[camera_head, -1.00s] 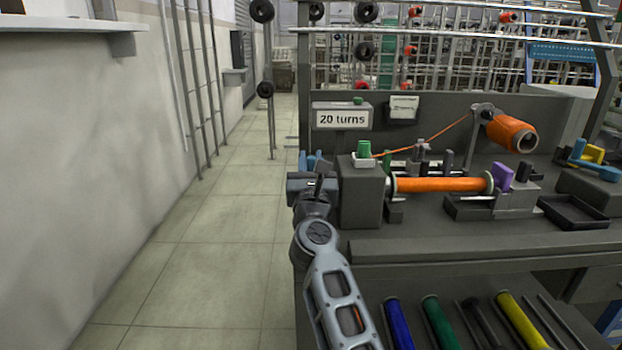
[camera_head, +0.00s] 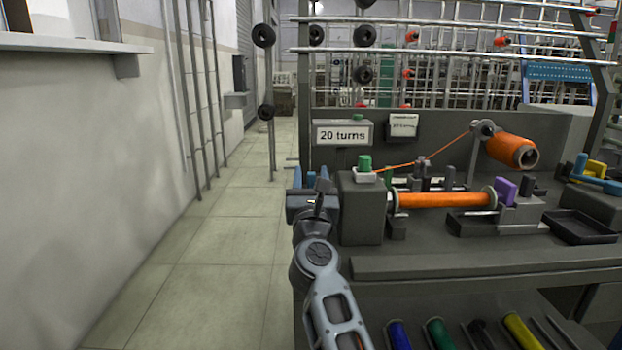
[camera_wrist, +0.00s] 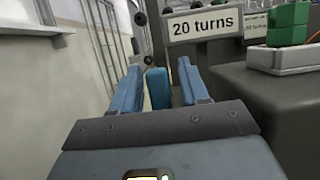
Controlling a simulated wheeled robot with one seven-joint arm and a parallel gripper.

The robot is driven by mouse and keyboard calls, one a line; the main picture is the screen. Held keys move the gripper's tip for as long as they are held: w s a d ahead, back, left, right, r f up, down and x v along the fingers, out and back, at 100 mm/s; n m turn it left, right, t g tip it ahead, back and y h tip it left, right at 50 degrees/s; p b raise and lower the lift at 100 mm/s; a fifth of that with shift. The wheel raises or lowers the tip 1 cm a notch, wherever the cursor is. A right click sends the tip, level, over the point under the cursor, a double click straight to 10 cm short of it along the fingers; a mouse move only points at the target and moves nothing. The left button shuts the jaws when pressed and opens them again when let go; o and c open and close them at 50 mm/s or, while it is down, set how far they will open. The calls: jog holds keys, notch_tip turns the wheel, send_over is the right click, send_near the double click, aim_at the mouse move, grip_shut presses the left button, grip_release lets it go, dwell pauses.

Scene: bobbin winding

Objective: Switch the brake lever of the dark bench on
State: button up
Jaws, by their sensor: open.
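The dark bench (camera_head: 450,268) stands at the right, with a grey headstock box at its left end. My gripper (camera_head: 311,182) is beside the left end of that box in the head view. In the wrist view my gripper (camera_wrist: 160,85) is open, with one blue finger on each side. An upright blue piece, which looks like the brake lever (camera_wrist: 158,90), stands between the fingers with a gap on both sides. Its base is hidden behind my gripper's body. I cannot tell from its pose whether it is on or off.
A green button (camera_head: 365,163) tops the box, below a "20 turns" sign (camera_head: 343,134). An orange bobbin (camera_head: 445,200) sits on the bench, with thread running to an orange spool (camera_head: 512,151). A purple block (camera_head: 505,190) stands at its right. The floor (camera_head: 215,250) at left is clear.

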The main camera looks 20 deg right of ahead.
jog(key=shift+p+v, duration=0.3)
jog(key=shift+v, duration=3.6)
jog(key=shift+c, duration=0.4)
